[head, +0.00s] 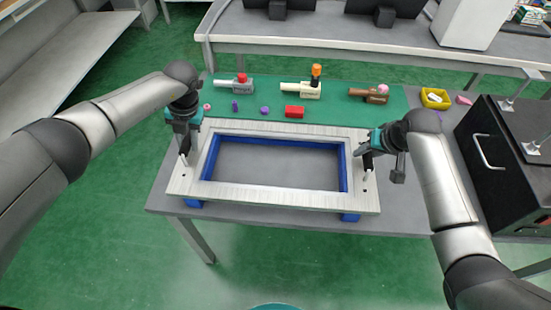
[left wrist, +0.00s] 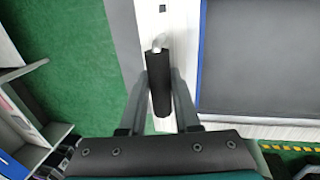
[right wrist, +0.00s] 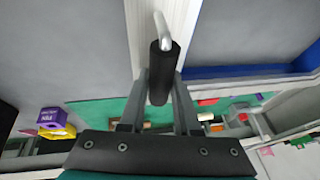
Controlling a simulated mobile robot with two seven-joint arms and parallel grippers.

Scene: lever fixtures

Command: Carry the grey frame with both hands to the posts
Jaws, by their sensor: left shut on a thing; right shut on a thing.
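The grey frame (head: 270,198), a pale rectangle with a large opening, is over the near part of the grey table, roughly level. My left gripper (head: 186,150) is shut on the black handle at the frame's left side; this handle (left wrist: 160,85) shows between the fingers in the left wrist view. My right gripper (head: 367,157) is shut on the black handle at the right side; this handle (right wrist: 162,75) shows in the right wrist view. Blue pieces (head: 350,217) show under the frame and along its opening. I cannot tell whether the frame touches them. I cannot make out the posts clearly.
A black cabinet (head: 490,150) with a handle stands at the right. The table's front edge is close to the frame.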

